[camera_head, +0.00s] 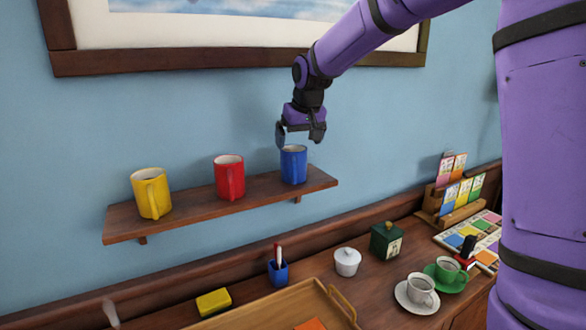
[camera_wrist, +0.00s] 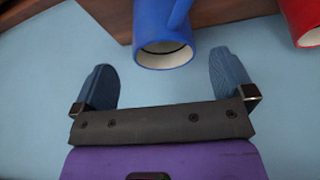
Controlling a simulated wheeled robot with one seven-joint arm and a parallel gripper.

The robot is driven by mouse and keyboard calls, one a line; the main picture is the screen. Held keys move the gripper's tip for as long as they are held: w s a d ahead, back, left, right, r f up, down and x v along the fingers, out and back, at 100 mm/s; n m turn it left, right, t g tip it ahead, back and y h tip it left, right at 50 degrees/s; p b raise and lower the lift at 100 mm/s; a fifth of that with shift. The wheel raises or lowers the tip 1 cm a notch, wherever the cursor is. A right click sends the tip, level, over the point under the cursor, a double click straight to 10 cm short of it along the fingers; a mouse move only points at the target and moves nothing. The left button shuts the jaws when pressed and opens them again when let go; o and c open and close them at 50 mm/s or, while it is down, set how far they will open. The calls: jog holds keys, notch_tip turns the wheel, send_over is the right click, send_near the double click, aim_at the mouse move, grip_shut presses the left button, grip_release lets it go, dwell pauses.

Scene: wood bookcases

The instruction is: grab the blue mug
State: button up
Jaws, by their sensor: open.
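The blue mug (camera_head: 293,165) stands upright near the right end of a wooden wall shelf in the head view. In the wrist view the blue mug (camera_wrist: 164,42) shows its rim between and beyond the two fingertips, with its handle at the top. My gripper (camera_head: 300,134) is right above the mug, pointing down. In the wrist view my gripper (camera_wrist: 164,75) is open, one finger to each side of the mug's rim, with nothing held. The head view does not clearly show whether a finger touches the mug.
The wooden shelf (camera_head: 254,199) also holds a red mug (camera_head: 229,177) and a yellow mug (camera_head: 151,193) to the left. A framed picture (camera_head: 200,57) hangs above. Below, a counter carries a tray (camera_head: 283,304), a white lidded pot (camera_head: 347,262) and cups.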

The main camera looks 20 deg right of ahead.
jog(key=shift+a+x, duration=0.2)
jog(key=shift+x, duration=2.5)
jog(key=shift+w+r, duration=0.1)
jog(key=c, duration=1.1)
jog(key=shift+r, duration=0.1)
